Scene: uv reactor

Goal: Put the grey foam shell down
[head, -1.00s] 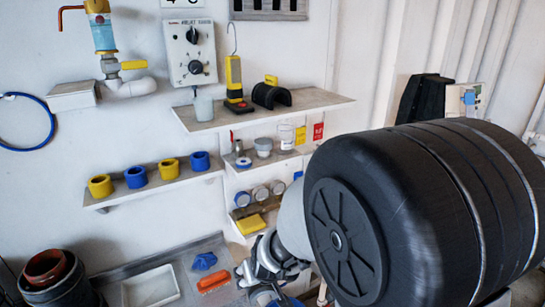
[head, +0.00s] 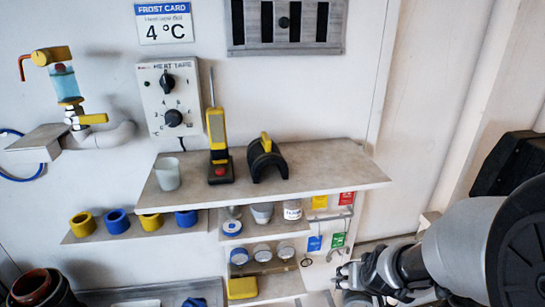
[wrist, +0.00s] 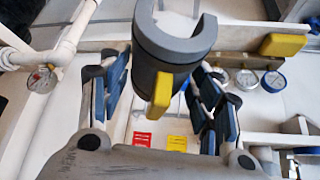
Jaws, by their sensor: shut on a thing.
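The grey foam shell (wrist: 176,40) is a thick, curved piece with an open gap and a yellow tab (wrist: 160,97). In the wrist view it sits between the blue-padded fingers of my gripper (wrist: 163,72), which is shut on it. The exact contact of the pads is hard to see. In the head view my gripper (head: 352,278) is at the lower right, below and right of the upper shelf (head: 330,172); I cannot make out the held shell there. A similar dark shell with a yellow handle (head: 268,162) stands on that upper shelf.
Blue and yellow rings (head: 117,221) line the left shelf. Jars and hanging cards (head: 347,199) are below. A pipe with a gauge (wrist: 41,80) shows in the wrist view.

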